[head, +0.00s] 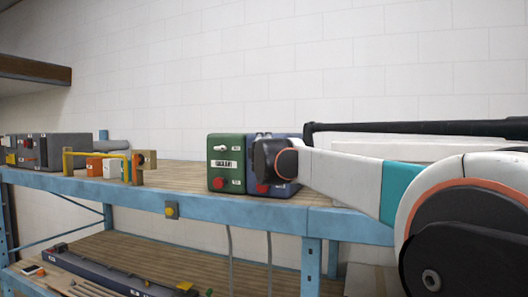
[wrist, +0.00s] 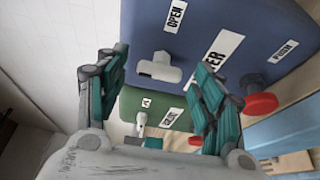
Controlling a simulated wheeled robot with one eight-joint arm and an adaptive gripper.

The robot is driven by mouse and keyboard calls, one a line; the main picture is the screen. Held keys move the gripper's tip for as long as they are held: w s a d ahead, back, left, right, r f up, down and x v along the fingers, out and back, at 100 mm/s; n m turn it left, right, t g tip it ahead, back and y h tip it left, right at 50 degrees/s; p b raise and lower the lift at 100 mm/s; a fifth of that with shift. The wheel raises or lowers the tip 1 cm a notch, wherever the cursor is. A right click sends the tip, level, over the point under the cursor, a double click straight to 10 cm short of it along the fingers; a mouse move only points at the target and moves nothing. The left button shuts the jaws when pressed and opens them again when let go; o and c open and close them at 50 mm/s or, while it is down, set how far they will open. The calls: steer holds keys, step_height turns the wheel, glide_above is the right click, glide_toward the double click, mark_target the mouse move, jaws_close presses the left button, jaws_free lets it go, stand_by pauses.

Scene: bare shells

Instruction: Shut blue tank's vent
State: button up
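The blue tank (head: 284,189) stands on the shelf beside the green box, mostly hidden behind my arm in the head view. In the wrist view the blue tank (wrist: 255,25) fills the upper part. It has a white T-shaped handle (wrist: 160,67), an "OPEN" label (wrist: 175,15), a larger label (wrist: 222,55) partly readable as "TER", and a red knob (wrist: 262,104). My gripper (wrist: 162,62) is open, its teal fingers on either side of the white handle, with gaps visible on both sides. The fingertips are hidden in the head view.
The green box (head: 226,155) stands left of the blue tank, with its own white lever (wrist: 141,122) and red knob (head: 219,183). A yellow rail (head: 95,153) and grey boxes (head: 55,150) stand farther left. The blue shelf edge (head: 130,191) runs along the front.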

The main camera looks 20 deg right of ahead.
steer(key=shift+s, duration=0.15)
steer(key=v, duration=1.2)
steer(key=shift+f, duration=0.1)
steer(key=s+f+m+g+b, duration=0.25)
steer(key=s+f+b, duration=0.4)
steer(key=f, duration=0.65)
steer(key=s+f+m+g+b, duration=0.1)
steer(key=s+f+m+b, duration=0.5)
steer(key=f, duration=0.7)
steer(key=s+f+m+g+b, duration=0.15)
steer(key=s+f+b, duration=0.5)
steer(key=f, duration=0.75)
steer(key=s+a+f+m+g+y+b, duration=0.1)
steer(key=s+a+f+b, duration=0.3)
steer(key=f, duration=0.8)
steer(key=s+a+f+m+g+y+b, duration=0.1)
steer(key=s+a+f+g+y+b, duration=0.1)
steer(key=f+b, duration=0.5)
steer(key=s+a+f+m+g+y+b, duration=0.1)
steer(key=s+a+f+y+b, duration=0.3)
steer(key=f, duration=1.3)
steer(key=s+a+b, duration=0.2)
steer(key=s, duration=0.2)
steer(key=shift+s+a+f+m+g, duration=0.2)
steer(key=shift+f+m+g, duration=0.1)
